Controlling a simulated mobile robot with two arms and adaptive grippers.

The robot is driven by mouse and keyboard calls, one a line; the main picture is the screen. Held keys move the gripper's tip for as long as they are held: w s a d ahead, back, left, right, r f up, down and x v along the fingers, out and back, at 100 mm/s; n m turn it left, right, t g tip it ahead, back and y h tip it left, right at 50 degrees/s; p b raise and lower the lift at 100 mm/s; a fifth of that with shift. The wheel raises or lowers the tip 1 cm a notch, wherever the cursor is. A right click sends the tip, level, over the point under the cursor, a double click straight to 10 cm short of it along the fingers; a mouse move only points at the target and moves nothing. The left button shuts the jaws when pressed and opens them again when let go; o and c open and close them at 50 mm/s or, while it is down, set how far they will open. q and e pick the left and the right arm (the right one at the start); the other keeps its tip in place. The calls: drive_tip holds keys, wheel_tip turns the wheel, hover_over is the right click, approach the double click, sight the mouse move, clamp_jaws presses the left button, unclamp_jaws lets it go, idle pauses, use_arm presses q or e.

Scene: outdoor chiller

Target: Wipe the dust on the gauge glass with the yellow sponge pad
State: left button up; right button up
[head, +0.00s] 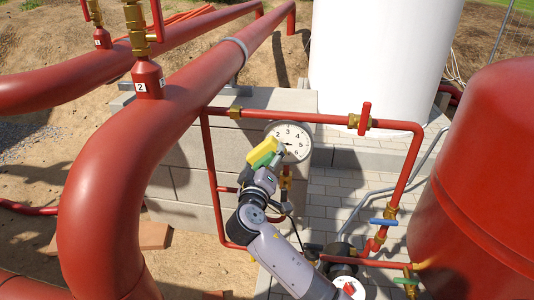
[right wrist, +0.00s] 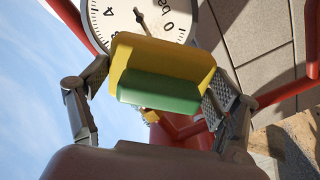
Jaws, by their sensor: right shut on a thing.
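The round white gauge (head: 290,142) with black numbers stands on the red pipework in the middle of the head view. My right gripper (head: 275,153) is shut on the yellow sponge pad (head: 260,150), which has a green layer. In the right wrist view the sponge pad (right wrist: 165,65) sits between the two fingers, yellow side toward the gauge (right wrist: 150,15). The pad overlaps the lower part of the dial there; I cannot tell whether it touches the glass. No dust is clear on the visible glass. My left gripper is not in view.
A red pipe frame (head: 315,118) with a red-handled valve (head: 364,118) surrounds the gauge area. Thick red pipes (head: 180,105) run at left. A red tank (head: 480,190) stands at right, a white tank (head: 375,60) behind. A block wall (head: 180,165) is behind the gauge.

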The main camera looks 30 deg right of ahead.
drive_tip(key=shift+s+a, duration=0.4)
drive_tip(key=shift+s, duration=0.15)
drive_tip(key=v, duration=0.3)
drive_tip(key=shift+r, duration=0.15)
idle(0.5)
